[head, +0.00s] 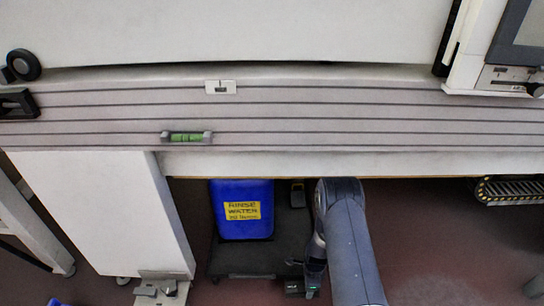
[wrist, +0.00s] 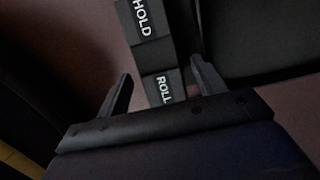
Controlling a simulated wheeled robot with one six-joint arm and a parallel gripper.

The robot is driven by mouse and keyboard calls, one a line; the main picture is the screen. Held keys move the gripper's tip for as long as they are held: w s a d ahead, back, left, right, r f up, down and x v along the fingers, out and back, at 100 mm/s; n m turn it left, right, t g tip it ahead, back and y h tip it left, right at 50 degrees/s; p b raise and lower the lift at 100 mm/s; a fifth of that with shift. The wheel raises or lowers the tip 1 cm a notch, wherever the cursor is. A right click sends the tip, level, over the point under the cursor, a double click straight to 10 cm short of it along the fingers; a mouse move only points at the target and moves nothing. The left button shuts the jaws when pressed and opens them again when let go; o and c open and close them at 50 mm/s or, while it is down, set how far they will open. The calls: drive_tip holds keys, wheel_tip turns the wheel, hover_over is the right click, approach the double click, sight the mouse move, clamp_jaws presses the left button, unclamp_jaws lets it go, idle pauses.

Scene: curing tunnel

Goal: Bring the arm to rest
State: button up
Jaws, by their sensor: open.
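My arm comes in from the bottom of the head view and bends below the front edge of the grooved bench. My gripper (head: 303,290) hangs low beside the dark platform, partly hidden by the arm. In the wrist view my gripper (wrist: 163,75) has its two fingers spread apart, with nothing held between them. Dark blocks with white lettering, "HOLD" (wrist: 145,18) and "ROLL" (wrist: 164,90), show beyond and between the fingers. I cannot tell how far they are from the fingertips.
A blue "RINSE WATER" container (head: 243,224) stands on a dark platform (head: 250,262) left of my arm. A white panel (head: 105,215) stands farther left. The grooved bench (head: 330,115) lies above. Reddish floor (head: 440,250) is open to the right, below a cable chain (head: 510,188).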

drive_tip(key=shift+d+f+y+b, duration=0.35)
drive_tip(key=shift+y+b, duration=0.55)
drive_tip(key=shift+b, duration=0.35)
